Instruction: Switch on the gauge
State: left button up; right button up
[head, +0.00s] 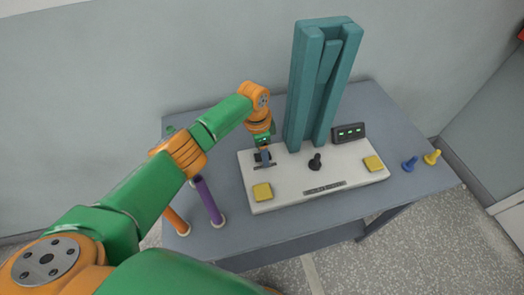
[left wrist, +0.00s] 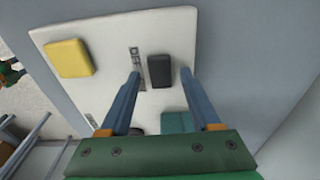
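A white panel (head: 290,188) lies on the table. A small black box with green lights (head: 348,132), which looks like the gauge, stands at its back right. A black knob (head: 316,161) sits mid-panel. My left gripper (head: 263,160) is over the panel's left part, pointing down. In the left wrist view its fingers (left wrist: 160,75) are open and spread, with a black block (left wrist: 160,71) between their tips and a gap on each side. A narrow marked plate (left wrist: 135,55) lies beside the block. The gripper hides the block in the head view. My right gripper is not in view.
A tall teal tower (head: 300,85) stands behind the knob. Yellow pads (head: 262,192) (head: 374,163) sit on the panel. Purple (head: 208,200) and orange (head: 176,221) rods are at the left. Blue (head: 410,164) and yellow (head: 432,157) pegs stand on the table's right end.

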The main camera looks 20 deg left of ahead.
aim_at(260, 156)
pick_arm(q)
jog(key=r, duration=0.7)
jog(key=shift+s+a, duration=0.2)
jog(key=shift+a, duration=0.05)
